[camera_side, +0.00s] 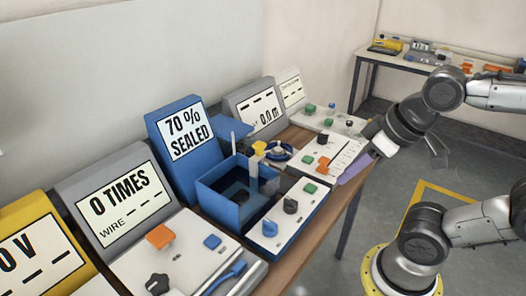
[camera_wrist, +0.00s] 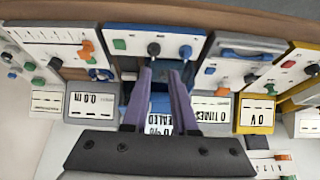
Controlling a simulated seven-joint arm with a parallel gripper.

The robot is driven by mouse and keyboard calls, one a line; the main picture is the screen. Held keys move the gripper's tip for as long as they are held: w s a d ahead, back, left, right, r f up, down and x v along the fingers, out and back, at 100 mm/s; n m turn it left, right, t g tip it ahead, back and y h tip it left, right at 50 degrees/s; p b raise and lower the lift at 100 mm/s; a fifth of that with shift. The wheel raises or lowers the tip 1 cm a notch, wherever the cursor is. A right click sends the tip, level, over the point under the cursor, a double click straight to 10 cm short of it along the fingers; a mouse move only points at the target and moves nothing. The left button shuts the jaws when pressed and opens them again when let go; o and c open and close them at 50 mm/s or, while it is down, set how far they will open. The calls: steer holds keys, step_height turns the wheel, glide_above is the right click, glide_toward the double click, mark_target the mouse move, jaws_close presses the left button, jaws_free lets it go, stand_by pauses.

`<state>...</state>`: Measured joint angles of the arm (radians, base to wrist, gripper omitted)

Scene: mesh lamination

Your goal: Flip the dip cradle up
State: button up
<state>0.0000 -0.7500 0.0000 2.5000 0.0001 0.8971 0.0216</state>
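The blue sealing station (camera_side: 182,140) reads "70% SEALED" and has an open blue box (camera_side: 222,205) in front of its display. A pale, partly see-through upright piece (camera_side: 253,168) stands at the box; I cannot tell whether it is the dip cradle. My gripper (camera_side: 352,172) is in the air at the table's front edge, right of the box and apart from it. In the wrist view, its two purple fingers (camera_wrist: 160,72) are spread with nothing between them. They point at the sealing station (camera_wrist: 160,62), which appears upside down and is partly hidden behind them.
A grey "0 TIMES" wire station (camera_side: 115,200) stands left of the box, with a yellow station (camera_side: 35,245) beyond it. A grey metre display (camera_side: 258,108) and a white panel (camera_side: 335,155) are to the right. Knobs and buttons stick up from the panels. The air in front is free.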

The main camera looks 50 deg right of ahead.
steer(key=w+a+m+y, duration=0.1)
steer(key=a+m, duration=0.1)
steer(key=w+a+r+m+t+y, duration=0.1)
steer(key=w+a+m, duration=0.1)
steer(key=w+a+r+m+y, duration=0.1)
steer(key=a+m+y, duration=0.1)
steer(key=m, duration=0.1)
steer(key=shift+w+a+t, duration=0.25)
steer(key=shift+a+t, duration=0.15)
jaws_close()
steer(key=w+d+f+m+t+h, duration=0.1)
steer(key=w+d+f+m+t, duration=0.15)
steer(key=w+m, duration=0.6)
steer(key=w+d+f+m+t, duration=0.1)
steer(key=w+d+m+t, duration=0.2)
steer(key=m, duration=1.1)
steer(key=d+f+m+g+h, duration=0.2)
steer(key=d+f+m+h, duration=0.1)
steer(key=d+f+m, duration=0.3)
step_height(320, 180, down, 2)
steer(key=shift+s+d+g, duration=0.2)
steer(key=shift+d+g, duration=0.15)
steer(key=shift+d, duration=0.6)
